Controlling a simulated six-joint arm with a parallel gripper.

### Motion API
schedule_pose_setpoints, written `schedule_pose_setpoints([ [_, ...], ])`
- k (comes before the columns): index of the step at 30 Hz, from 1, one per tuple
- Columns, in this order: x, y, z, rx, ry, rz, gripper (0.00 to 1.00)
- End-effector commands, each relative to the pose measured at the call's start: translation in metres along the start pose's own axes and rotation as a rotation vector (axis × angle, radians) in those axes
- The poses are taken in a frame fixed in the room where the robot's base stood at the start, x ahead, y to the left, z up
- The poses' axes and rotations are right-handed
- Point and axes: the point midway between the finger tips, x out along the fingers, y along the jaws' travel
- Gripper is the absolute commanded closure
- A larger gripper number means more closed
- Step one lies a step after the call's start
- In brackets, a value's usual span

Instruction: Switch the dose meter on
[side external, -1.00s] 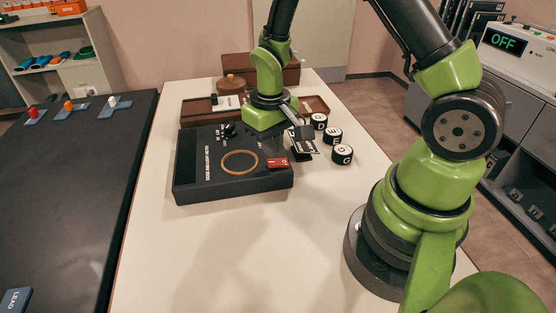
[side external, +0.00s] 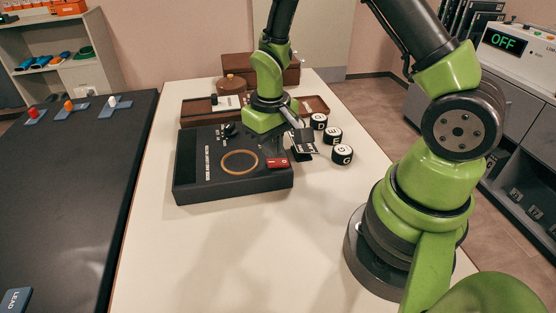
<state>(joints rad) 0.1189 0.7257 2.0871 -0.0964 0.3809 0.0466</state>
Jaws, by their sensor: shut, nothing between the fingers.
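A black, box-shaped instrument (side external: 225,185), which I take for the dose meter, lies on the pale table. A tan ring and white lettering mark its top, and a dark knob (side external: 230,130) is at its back. A red rocker switch (side external: 277,162) with white marks sits at its right front corner. My gripper (side external: 303,136) is low over the box's right side, behind and slightly right of the switch. It is shut and empty. The fingertips are small and dark here, and I cannot tell whether they touch anything.
Several black-and-white lettered round blocks (side external: 342,154) stand right of the gripper. A brown tray (side external: 195,110) lies behind the box. A white console (side external: 520,52) at the right shows OFF. The table front is clear.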

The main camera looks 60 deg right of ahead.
Motion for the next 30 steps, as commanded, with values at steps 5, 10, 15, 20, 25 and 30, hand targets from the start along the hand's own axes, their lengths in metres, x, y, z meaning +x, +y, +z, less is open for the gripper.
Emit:
schedule_pose_setpoints([
  [5, 0.003, 0.0, 0.0, 0.0, 0.001, 0.0, 1.0],
  [10, 0.005, 0.0, 0.0, 0.001, 0.0, 0.0, 1.0],
  [15, 0.008, 0.0, 0.0, 0.001, 0.0, 0.0, 1.0],
  [20, 0.01, 0.0, 0.0, 0.001, 0.001, 0.0, 1.0],
  [25, 0.013, 0.0, 0.0, 0.001, 0.0, 0.0, 1.0],
  [30, 0.015, 0.0, 0.0, 0.002, 0.0, 0.0, 1.0],
])
